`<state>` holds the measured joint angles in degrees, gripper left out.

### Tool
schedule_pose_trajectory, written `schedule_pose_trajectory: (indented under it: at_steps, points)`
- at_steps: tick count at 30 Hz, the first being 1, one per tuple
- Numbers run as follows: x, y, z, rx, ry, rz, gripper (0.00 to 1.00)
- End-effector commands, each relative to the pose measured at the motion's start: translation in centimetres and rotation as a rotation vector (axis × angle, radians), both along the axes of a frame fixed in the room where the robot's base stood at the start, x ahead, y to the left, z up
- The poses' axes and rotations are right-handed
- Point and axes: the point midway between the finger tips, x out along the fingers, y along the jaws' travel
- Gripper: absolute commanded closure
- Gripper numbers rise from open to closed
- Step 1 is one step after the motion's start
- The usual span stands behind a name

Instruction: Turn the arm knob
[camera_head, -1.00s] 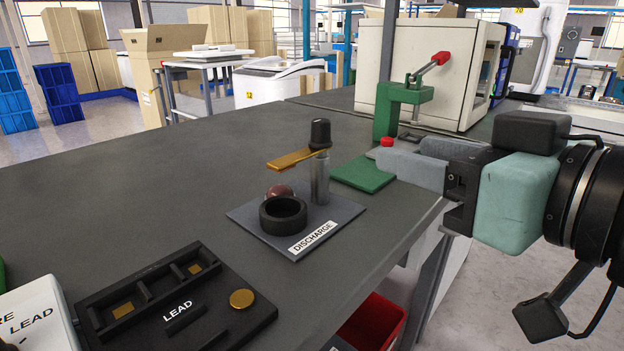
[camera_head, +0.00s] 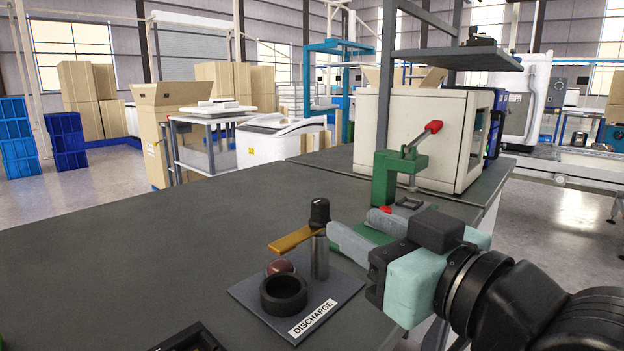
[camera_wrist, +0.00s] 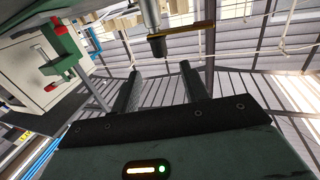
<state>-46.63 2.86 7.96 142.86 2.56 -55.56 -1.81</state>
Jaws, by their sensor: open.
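The arm knob (camera_head: 319,213) is a black cap on top of a grey metal post (camera_head: 319,258). A brass arm (camera_head: 292,239) reaches left from just under it. The post stands on a dark plate with a label reading DISCHARGE (camera_head: 312,319). My gripper (camera_head: 355,228) is open and empty, to the right of the post and apart from the knob. In the wrist view the knob (camera_wrist: 158,47) and the brass arm (camera_wrist: 190,28) show beyond the two fingers (camera_wrist: 159,78), near the middle of the gap between them.
A black ring (camera_head: 284,293) and a dark red ball (camera_head: 280,266) are on the plate, left of the post. A green clamp with a red handle (camera_head: 384,178) stands behind my gripper, before a beige cabinet (camera_head: 420,130).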

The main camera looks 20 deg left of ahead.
Motion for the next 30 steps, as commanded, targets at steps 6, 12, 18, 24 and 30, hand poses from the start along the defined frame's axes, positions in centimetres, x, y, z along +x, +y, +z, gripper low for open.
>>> schedule_pose_trajectory:
  at_steps: [6, 12, 18, 24, 30]
  points:
    - [2.9, 3.9, -0.2, 0.002, -0.002, 0.002, 0.55]
    - [5.1, 6.7, -0.1, 0.002, -0.003, 0.002, 0.55]
    - [6.4, 8.4, 0.0, 0.002, -0.002, 0.001, 0.55]
    - [6.7, 8.8, 0.0, 0.002, -0.003, 0.001, 0.55]
    - [6.7, 8.8, 0.0, 0.002, -0.003, 0.001, 0.61]
